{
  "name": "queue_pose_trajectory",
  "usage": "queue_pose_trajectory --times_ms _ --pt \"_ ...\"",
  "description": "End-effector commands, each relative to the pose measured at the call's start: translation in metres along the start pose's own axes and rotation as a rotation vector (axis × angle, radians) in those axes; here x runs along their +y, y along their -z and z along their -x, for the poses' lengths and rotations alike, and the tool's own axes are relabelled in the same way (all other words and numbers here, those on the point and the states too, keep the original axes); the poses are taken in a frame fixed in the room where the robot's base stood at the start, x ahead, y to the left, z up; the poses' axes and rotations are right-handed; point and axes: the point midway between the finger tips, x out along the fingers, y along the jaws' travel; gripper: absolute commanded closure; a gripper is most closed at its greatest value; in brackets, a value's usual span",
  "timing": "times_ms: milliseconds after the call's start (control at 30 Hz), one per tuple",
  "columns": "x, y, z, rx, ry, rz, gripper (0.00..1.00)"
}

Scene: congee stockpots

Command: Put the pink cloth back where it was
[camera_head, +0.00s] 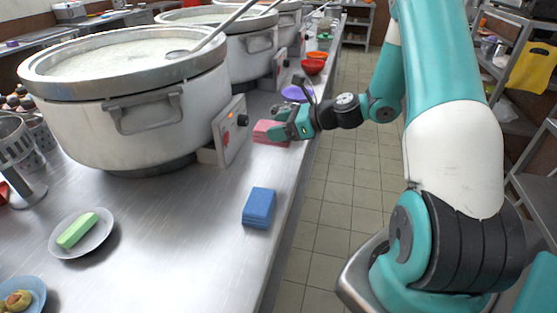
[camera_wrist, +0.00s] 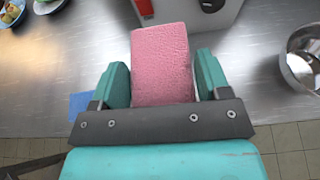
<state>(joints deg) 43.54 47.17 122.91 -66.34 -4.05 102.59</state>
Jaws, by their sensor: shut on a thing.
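The pink cloth (camera_head: 268,131) is a folded block near the counter's front edge, beside the control box of the nearest stockpot. In the wrist view the pink cloth (camera_wrist: 162,62) lies between the two teal fingers. My gripper (camera_head: 286,130) is shut on it, and in the wrist view my gripper (camera_wrist: 165,85) has one finger on each side. I cannot tell whether the cloth touches the counter. A folded blue cloth (camera_head: 259,206) lies nearer on the counter, and its edge (camera_wrist: 80,104) shows in the wrist view.
The large stockpot (camera_head: 150,105) stands left of my gripper, with a control box (camera_head: 231,130) close by. A purple bowl (camera_head: 296,93) and red bowls (camera_head: 312,66) lie farther along the edge. A plate (camera_head: 62,240) holds a green block. Counter (camera_head: 185,225) between plate and blue cloth is clear.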

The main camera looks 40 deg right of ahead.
Motion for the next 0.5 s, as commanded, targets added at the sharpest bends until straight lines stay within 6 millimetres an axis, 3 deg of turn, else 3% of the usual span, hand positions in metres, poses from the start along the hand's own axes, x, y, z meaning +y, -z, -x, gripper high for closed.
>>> queue_pose_trajectory --times_ms 33,200,500 --pt "0.001 0.016 -0.007 0.001 -0.003 -0.006 0.52" --pt "0.001 0.048 -0.021 0.0 -0.003 -0.002 0.52" --pt "0.001 0.078 -0.034 0.001 -0.002 0.0 0.52"
